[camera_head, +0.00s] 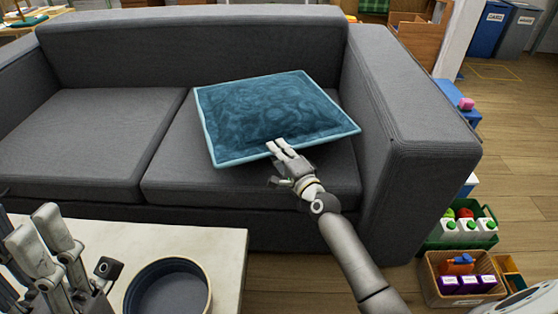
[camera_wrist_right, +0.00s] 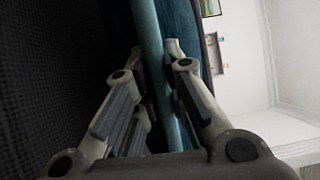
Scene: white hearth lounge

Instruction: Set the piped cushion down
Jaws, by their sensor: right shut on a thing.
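The piped cushion (camera_head: 265,108) is teal with a swirled pattern and a light-blue piped edge. In the head view it lies nearly flat over the right seat of the grey sofa (camera_head: 90,135), its right corner close to the armrest. I cannot tell whether its underside touches the seat. My right gripper (camera_head: 282,150) is shut on its near edge. In the right wrist view the cushion's edge and light piping (camera_wrist_right: 150,50) pass between the fingers. My left gripper (camera_head: 42,240) is at the lower left, empty, its fingers seemingly apart and partly cut off.
A pale table (camera_head: 205,245) with a dark round bowl (camera_head: 168,290) stands in front of the sofa. The right armrest (camera_head: 430,140) rises beside the cushion. A green crate of bottles (camera_head: 485,240) and a cardboard box (camera_head: 433,285) stand on the floor at right. The left seat is clear.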

